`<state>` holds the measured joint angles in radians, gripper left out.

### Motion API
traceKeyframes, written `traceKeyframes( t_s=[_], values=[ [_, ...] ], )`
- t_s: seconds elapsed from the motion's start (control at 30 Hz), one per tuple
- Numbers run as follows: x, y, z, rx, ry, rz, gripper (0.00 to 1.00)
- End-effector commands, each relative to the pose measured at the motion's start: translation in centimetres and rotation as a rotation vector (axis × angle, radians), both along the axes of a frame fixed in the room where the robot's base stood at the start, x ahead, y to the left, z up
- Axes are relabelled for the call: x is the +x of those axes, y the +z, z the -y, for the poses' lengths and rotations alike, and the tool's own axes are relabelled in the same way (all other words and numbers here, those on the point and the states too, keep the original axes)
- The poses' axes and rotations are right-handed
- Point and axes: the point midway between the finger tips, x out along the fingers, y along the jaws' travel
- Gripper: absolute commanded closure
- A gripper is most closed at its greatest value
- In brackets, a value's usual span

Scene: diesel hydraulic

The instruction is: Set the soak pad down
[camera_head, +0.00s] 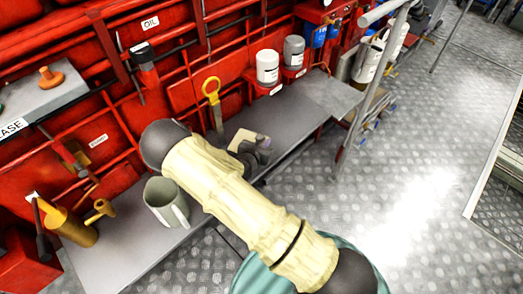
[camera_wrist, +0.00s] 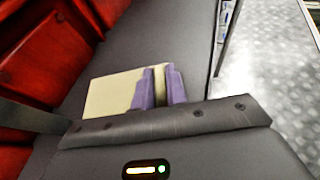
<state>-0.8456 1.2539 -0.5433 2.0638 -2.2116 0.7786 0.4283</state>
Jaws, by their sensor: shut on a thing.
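The soak pad (camera_wrist: 108,93) is a flat cream piece. In the wrist view it shows at the left of my gripper's purple fingers, with a narrow strip of it between them. My gripper (camera_wrist: 160,88) is shut on the pad, over the grey shelf (camera_wrist: 165,35). In the head view the pad (camera_head: 241,137) shows pale just beyond my gripper (camera_head: 260,150), partly hidden by it. I cannot tell whether the pad touches the shelf.
A yellow-handled dipstick (camera_head: 211,91) stands behind the pad. White (camera_head: 267,67) and grey (camera_head: 293,52) canisters are mounted at the back. The shelf's right part is clear.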

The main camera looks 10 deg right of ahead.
Motion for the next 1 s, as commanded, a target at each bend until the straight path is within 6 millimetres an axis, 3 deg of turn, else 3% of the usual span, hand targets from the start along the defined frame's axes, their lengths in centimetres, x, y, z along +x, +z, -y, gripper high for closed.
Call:
traceKeyframes(
  t_s=[0.37, 0.63, 1.0],
  values=[
    [0.0, -0.6, 0.0, 0.000, 0.001, 0.000, 1.00],
    [0.0, -3.9, 0.0, -0.001, 0.001, 0.001, 1.00],
    [0.0, -4.3, 0.0, 0.001, 0.000, 0.000, 1.00]
  ],
)
